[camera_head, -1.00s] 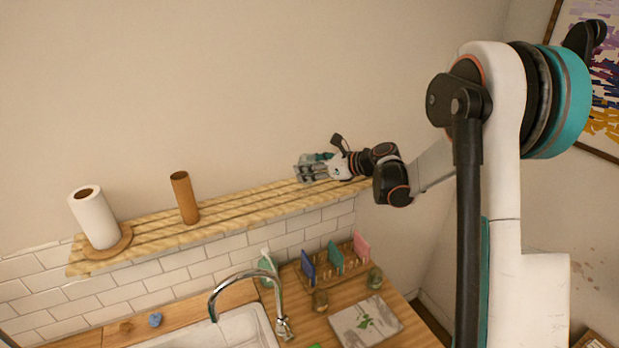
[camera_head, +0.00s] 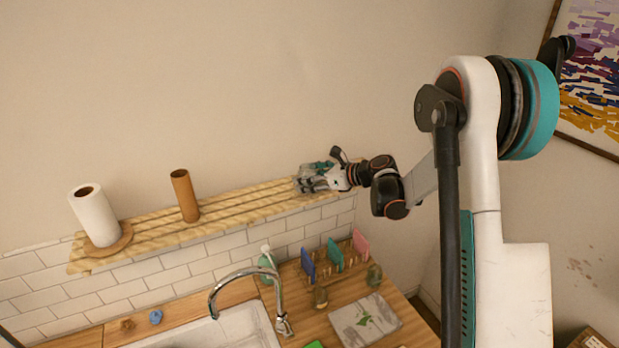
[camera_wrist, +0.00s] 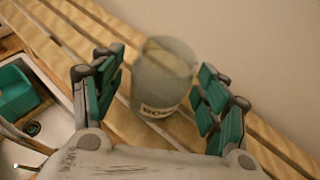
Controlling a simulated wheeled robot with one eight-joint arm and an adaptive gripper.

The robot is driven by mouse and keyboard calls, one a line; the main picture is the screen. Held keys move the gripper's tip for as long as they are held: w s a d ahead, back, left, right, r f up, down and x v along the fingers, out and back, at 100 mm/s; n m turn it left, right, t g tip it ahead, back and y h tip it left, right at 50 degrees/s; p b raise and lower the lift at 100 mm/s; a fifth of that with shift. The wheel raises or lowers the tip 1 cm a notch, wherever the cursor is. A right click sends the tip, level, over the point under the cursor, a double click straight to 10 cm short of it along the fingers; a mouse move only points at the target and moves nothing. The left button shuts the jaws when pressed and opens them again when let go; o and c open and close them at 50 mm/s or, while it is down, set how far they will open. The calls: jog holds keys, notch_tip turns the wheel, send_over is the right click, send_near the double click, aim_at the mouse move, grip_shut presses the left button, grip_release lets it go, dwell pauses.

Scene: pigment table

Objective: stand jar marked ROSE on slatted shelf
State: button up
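The jar (camera_wrist: 166,72) is greyish and see-through, with a pale label at its lower front. Only part of the lettering shows, and it seems to begin with "RO". The jar is upright over the slatted shelf (camera_head: 245,203) and appears to stand on its slats, which also show in the wrist view (camera_wrist: 60,28). My gripper (camera_wrist: 162,64) has its green-padded fingers spread on both sides of the jar, with gaps visible. In the head view, my gripper (camera_head: 312,177) is at the shelf's right end, where the jar is hard to make out.
A paper towel roll (camera_head: 95,217) and a brown cardboard tube (camera_head: 185,196) stand on the shelf's left part. The middle of the shelf is clear.

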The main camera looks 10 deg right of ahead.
jog(key=shift+r, duration=0.1)
jog(key=shift+s+d+r, duration=0.1)
jog(key=shift+d, duration=0.1)
jog(key=b+v, duration=0.2)
jog(key=v, duration=0.9)
jog(key=shift+d, duration=0.2)
jog(key=shift+s+r, duration=0.15)
dwell(0.8)
